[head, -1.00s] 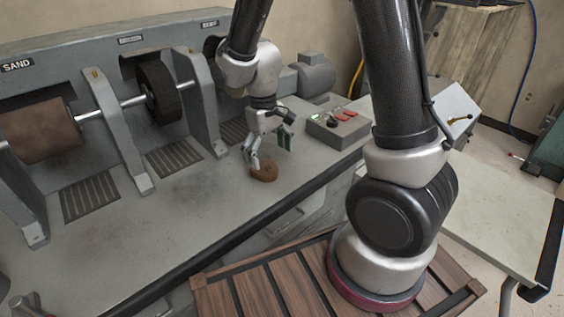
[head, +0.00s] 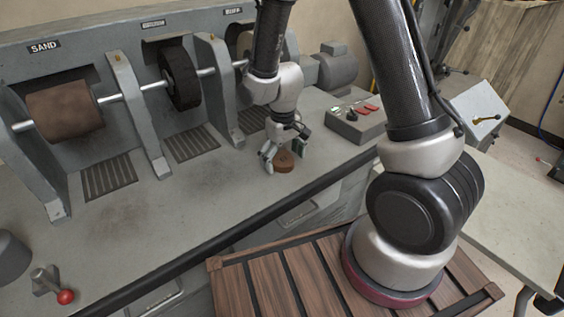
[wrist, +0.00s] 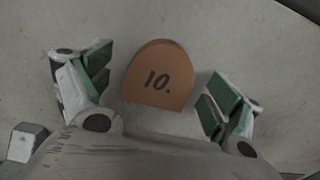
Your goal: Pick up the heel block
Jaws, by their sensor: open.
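The heel block (head: 284,160) is a small brown D-shaped piece lying flat on the grey bench top. In the wrist view the heel block (wrist: 157,76) shows "10." in dark print on its upper face. My gripper (head: 283,158) is low over the bench with its fingers at the block. In the wrist view my gripper (wrist: 154,88) is open, with one green-padded finger on each side of the block. A gap shows between each pad and the block. Whether the fingertips touch the bench cannot be told.
A control box (head: 355,122) with red switches stands right of my gripper. A red-knobbed lever (head: 65,296) is at the front left. The bench front is mostly clear.

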